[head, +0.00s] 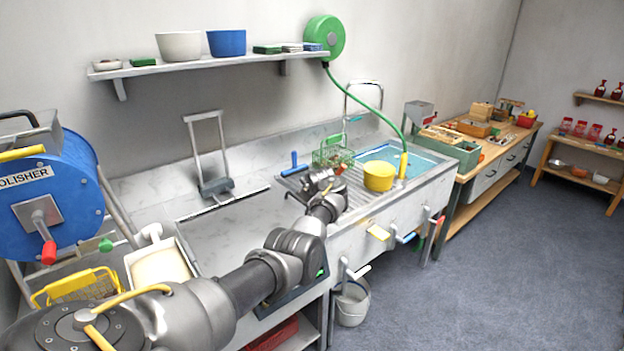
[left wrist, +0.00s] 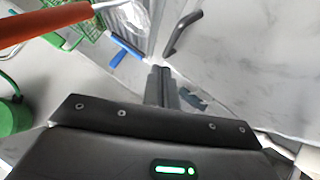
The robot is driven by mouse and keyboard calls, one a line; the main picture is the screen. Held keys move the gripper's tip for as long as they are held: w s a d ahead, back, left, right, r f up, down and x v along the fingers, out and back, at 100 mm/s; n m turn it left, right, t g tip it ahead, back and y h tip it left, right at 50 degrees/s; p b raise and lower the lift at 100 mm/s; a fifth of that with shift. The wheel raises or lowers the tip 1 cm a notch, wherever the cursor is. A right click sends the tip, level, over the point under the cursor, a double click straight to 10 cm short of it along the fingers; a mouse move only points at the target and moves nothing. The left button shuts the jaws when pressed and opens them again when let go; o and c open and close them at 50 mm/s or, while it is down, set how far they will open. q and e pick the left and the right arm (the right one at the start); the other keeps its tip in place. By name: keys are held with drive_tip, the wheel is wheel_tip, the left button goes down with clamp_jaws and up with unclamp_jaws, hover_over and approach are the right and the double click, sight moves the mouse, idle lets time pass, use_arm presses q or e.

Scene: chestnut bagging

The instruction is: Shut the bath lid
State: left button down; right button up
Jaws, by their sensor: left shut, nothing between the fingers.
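I cannot pick out the bath lid with certainty. A blue basin (head: 425,160) lies open in the far right part of the white counter, with an upright metal frame (head: 362,98) behind it. My left gripper (head: 318,178) is over the counter beside the green wire basket (head: 333,153). In the left wrist view its fingers (left wrist: 161,72) are shut and empty. A dark curved handle (left wrist: 183,32) lies just beyond the fingertips, apart from them as far as I can see. My arm hides part of the counter. My right gripper is not in view.
A yellow pot (head: 379,176) stands right of the gripper. A blue-handled tool (head: 293,162) lies left of it, also showing in the left wrist view (left wrist: 125,50). A second metal frame (head: 207,150) stands at the wall. The marble counter (head: 215,235) left of my arm is mostly clear.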

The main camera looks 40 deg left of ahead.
use_arm(q)
drive_tip(key=w+v, duration=0.1)
drive_tip(key=v, duration=0.5)
drive_tip(key=shift+d+r, duration=0.2)
